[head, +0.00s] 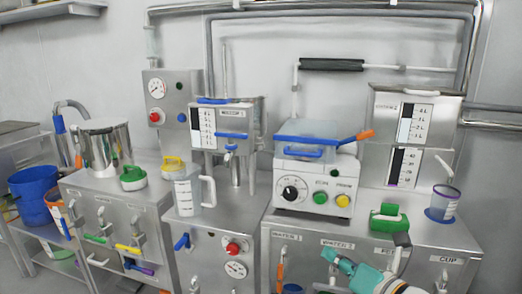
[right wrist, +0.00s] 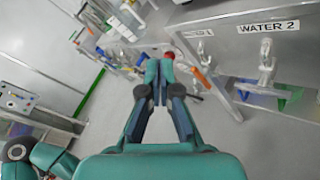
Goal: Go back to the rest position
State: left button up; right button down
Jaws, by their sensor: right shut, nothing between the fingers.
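My right gripper (head: 338,262) shows at the bottom of the head view, in front of the lower cabinet with the water labels. In the right wrist view its two fingers (right wrist: 159,68) are together at the tips, with nothing held. It is in free air, apart from the cabinet front. My left gripper is in neither view.
The cabinet with the "WATER 2" label (right wrist: 269,27) stands right of the gripper, with valves and handles sticking out. Grey floor (right wrist: 85,50) lies below.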

jog(key=s+a+f+m+g+h, duration=0.1)
jog(key=s+f+m+g, duration=0.15)
jog(key=f, duration=0.75)
jog(key=s+a+f+m+g, duration=0.15)
jog(key=f+m, duration=0.25)
jog(key=f, duration=0.7)
jog(key=s+f+m+g+h, duration=0.1)
jog(key=s+f+m+g, duration=0.2)
jog(key=f, duration=0.7)
jog(key=s+f+m+g+h, duration=0.1)
jog(key=s+f+m+g, duration=0.2)
jog(key=s+f+m, duration=0.75)
jog(key=s+f+m+g+h, duration=0.1)
jog(key=s+f+m+g, duration=0.45)
jog(key=m, duration=1.05)
notch_tip(320, 180, up, 24)
jog(key=s+t+p, duration=0.1)
jog(key=p, duration=2)
jog(key=shift+s+m+t+p, duration=0.3)
jog(key=shift+s+t+p, duration=0.05)
jog(key=shift+p, duration=0.05)
jog(key=c, duration=1.9)
grip_release()
